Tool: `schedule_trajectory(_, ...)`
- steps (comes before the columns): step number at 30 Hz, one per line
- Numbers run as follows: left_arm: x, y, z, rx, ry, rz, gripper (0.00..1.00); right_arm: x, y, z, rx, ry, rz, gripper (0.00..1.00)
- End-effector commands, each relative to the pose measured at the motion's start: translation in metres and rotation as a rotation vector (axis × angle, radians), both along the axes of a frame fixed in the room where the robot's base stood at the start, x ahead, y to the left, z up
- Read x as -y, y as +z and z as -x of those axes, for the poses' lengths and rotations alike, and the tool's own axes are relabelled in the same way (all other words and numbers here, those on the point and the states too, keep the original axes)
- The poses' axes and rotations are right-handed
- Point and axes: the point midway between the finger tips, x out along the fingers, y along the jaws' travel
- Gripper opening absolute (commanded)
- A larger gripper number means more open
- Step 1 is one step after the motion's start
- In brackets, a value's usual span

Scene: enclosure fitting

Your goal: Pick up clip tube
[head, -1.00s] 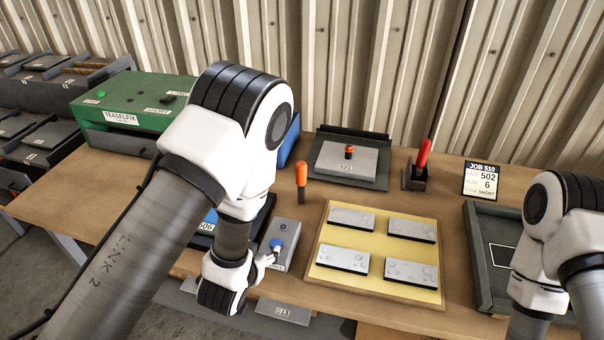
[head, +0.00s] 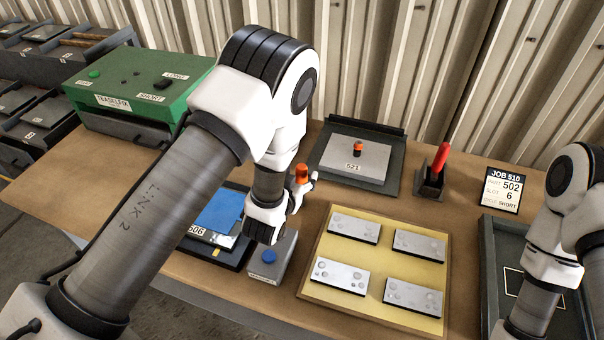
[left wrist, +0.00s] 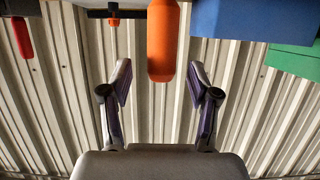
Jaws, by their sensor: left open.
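The clip tube appears to be the upright orange cylinder (head: 302,172) on the table in the head view; its lower part is hidden by my left gripper. My left gripper (head: 305,184) is open, low and close beside it. In the left wrist view the orange cylinder (left wrist: 163,35) comes in from the top edge, lined up between the two spread fingers (left wrist: 160,70). I see no finger touching it, and cannot tell how far it is in depth. My right arm shows at the right edge of the head view, but its gripper is out of frame.
A yellow board (head: 325,280) with several metal plates lies right of my left gripper. A grey box with a blue button (head: 269,257) stands just in front. Behind are a fixture labelled 521 (head: 352,165) and a red-handled tool (head: 440,160). A green box (head: 140,90) stands left.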

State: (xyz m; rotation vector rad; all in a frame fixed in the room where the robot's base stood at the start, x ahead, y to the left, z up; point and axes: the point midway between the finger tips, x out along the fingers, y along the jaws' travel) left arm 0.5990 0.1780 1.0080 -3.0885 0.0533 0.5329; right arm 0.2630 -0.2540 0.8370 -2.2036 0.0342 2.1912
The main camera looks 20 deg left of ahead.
Motion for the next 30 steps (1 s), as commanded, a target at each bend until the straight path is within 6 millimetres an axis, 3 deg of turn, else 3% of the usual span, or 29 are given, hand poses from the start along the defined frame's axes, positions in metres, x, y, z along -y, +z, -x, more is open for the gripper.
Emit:
schedule_trajectory(3,0.0,-0.003,-0.017,0.001,0.002,0.002,0.61,0.0,0.01,-0.001,0.002,0.0,0.0,0.4)
schedule_trajectory(10,0.001,-0.008,-0.021,-0.001,0.001,0.0,0.61,0.0,0.009,-0.001,0.002,0.0,0.0,0.4)
schedule_trajectory(11,0.001,-0.008,-0.021,-0.001,0.001,0.0,0.54,0.0,0.009,0.0,0.001,0.0,0.0,0.4)
schedule_trajectory(15,0.001,-0.007,-0.021,-0.001,0.001,0.0,0.04,0.0,0.009,0.0,0.001,0.0,0.0,0.4)
schedule_trajectory(16,0.001,-0.007,-0.02,-0.001,0.001,0.0,0.0,0.0,0.009,0.0,0.001,0.0,0.0,0.4)
schedule_trajectory(26,0.0,-0.007,-0.02,-0.002,0.001,0.0,0.0,0.0,0.008,-0.001,0.001,0.0,0.0,0.4)
schedule_trajectory(30,0.001,0.003,-0.021,0.001,0.0,-0.001,0.0,0.0,0.004,-0.001,0.002,0.0,0.0,0.4)
